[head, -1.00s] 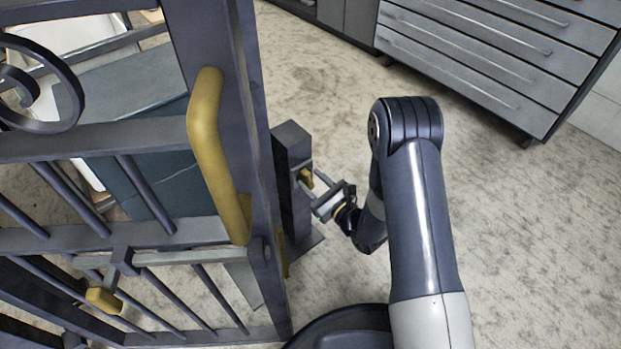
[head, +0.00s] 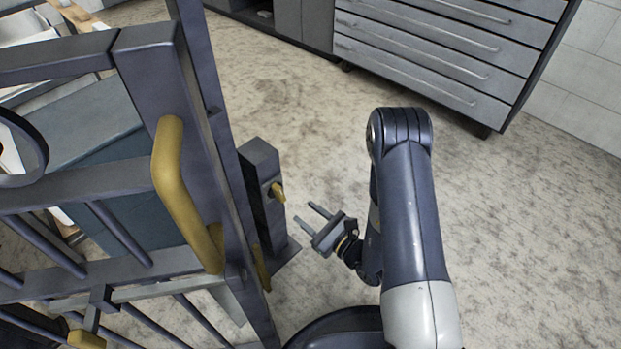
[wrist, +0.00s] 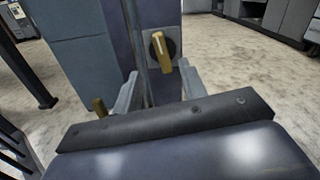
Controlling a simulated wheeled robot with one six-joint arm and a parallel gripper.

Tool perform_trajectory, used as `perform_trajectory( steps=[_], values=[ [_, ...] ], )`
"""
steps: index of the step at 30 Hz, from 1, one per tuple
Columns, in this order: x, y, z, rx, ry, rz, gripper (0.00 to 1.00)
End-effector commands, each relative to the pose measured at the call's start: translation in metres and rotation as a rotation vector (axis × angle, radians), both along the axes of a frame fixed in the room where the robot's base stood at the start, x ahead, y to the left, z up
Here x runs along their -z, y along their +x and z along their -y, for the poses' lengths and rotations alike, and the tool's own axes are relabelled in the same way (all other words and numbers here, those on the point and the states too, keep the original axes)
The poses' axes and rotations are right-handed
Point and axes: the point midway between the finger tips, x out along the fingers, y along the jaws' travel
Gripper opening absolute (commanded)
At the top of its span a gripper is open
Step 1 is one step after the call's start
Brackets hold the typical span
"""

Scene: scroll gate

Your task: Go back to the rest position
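My gripper (head: 309,224) is open and empty in the head view, with its two fingers apart and pointing left toward the gate post (head: 262,196). A small yellow knob (head: 277,192) on the post stands just off the fingertips, not touched. In the wrist view the knob (wrist: 160,52) is a yellow lever on a dark round plate, beyond the spread fingers (wrist: 157,92). The dark metal gate (head: 200,130) with a long yellow handle (head: 181,195) stands left of my arm.
A grey drawer cabinet (head: 430,50) stands at the back right. A yellow latch knob (head: 86,339) sits low on the gate. Boxes (head: 90,130) show behind the gate bars. The floor (head: 530,230) to the right of my arm is clear.

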Motion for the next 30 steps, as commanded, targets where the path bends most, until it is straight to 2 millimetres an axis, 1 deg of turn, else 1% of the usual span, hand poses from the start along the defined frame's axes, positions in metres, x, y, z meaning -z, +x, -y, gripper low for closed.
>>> perform_trajectory(
  steps=[5,19,30],
  values=[
    [0.001,0.011,-0.013,-0.004,-0.001,0.003,0.40],
    [0.001,0.071,-0.081,-0.004,0.002,0.006,0.40],
    [0.000,0.069,-0.082,0.000,-0.102,0.116,0.40]
  ],
)
